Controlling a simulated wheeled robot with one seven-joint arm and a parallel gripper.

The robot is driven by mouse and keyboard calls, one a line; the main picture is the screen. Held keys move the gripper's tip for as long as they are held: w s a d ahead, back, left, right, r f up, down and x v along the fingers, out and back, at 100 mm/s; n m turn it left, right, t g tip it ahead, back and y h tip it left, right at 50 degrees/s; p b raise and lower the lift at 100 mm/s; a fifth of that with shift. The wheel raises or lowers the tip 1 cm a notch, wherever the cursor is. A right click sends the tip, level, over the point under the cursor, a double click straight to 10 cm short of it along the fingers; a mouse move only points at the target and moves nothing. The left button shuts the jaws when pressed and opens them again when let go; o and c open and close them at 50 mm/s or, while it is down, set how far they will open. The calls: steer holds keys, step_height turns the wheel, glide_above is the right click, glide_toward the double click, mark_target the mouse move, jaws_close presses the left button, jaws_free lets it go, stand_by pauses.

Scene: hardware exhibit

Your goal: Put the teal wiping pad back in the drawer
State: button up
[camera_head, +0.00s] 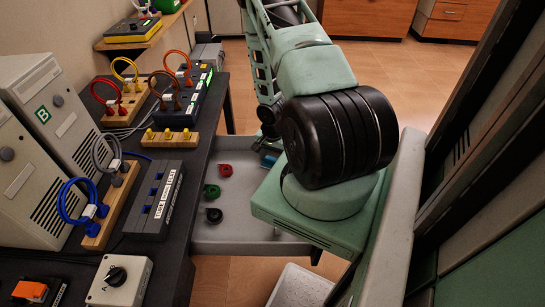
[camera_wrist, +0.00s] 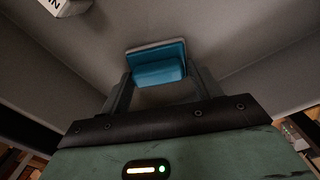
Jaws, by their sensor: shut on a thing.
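The teal wiping pad (camera_wrist: 158,68) is between the two dark fingers of my gripper (camera_wrist: 160,84) in the wrist view; the fingers are shut on its sides. A little of the pad (camera_head: 268,160) also shows in the head view, beside my arm. The open grey drawer (camera_head: 245,234) is pulled out to the right of the dark bench. The pad is over the drawer's inside; I cannot tell whether it touches the floor. My arm hides the drawer's right part.
A red (camera_head: 225,170), a green (camera_head: 212,191) and a black (camera_head: 214,215) small item lie in the drawer's left part. The dark bench (camera_head: 205,140) carries cable racks and boxes. A dark tall cabinet (camera_head: 470,150) stands close on the right.

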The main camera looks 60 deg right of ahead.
steer(key=shift+f, duration=0.15)
steer(key=o, duration=0.9)
